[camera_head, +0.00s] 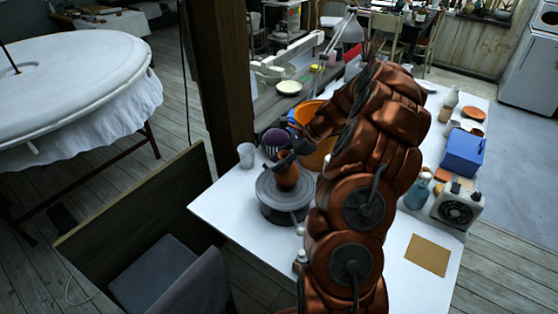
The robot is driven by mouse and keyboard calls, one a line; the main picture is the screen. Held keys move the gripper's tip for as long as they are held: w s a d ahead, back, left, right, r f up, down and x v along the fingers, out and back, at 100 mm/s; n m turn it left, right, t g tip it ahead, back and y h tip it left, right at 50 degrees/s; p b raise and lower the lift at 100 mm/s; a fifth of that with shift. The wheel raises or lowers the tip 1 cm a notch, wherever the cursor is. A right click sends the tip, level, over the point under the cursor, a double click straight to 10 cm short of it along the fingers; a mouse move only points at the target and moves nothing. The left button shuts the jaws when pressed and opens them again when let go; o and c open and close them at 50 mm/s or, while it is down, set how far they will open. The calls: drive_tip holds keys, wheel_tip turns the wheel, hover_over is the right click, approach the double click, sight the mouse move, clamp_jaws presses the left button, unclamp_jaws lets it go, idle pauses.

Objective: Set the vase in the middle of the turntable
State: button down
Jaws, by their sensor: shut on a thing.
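The orange-brown vase (288,178) is upright over the grey round turntable (268,204), roughly at its middle in the head view. I cannot tell whether its base touches the top. My gripper (286,160) is shut on the vase near its top, and its dark fingers hide part of the neck. My copper-coloured arm comes in from the right and hides the table beyond.
An orange bowl (319,155) is partly behind my arm. A blue box (463,153), a bottle (418,191) and a brown sheet (427,255) lie at right on the white table (226,205).

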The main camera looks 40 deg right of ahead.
drive_tip(key=shift+f, duration=0.2)
drive_tip(key=shift+f, duration=0.3)
drive_tip(key=c, duration=0.7)
unclamp_jaws()
drive_tip(key=shift+r, duration=0.1)
drive_tip(key=shift+r, duration=0.2)
drive_tip(key=shift+b+v, duration=2)
drive_tip(key=shift+v, duration=4)
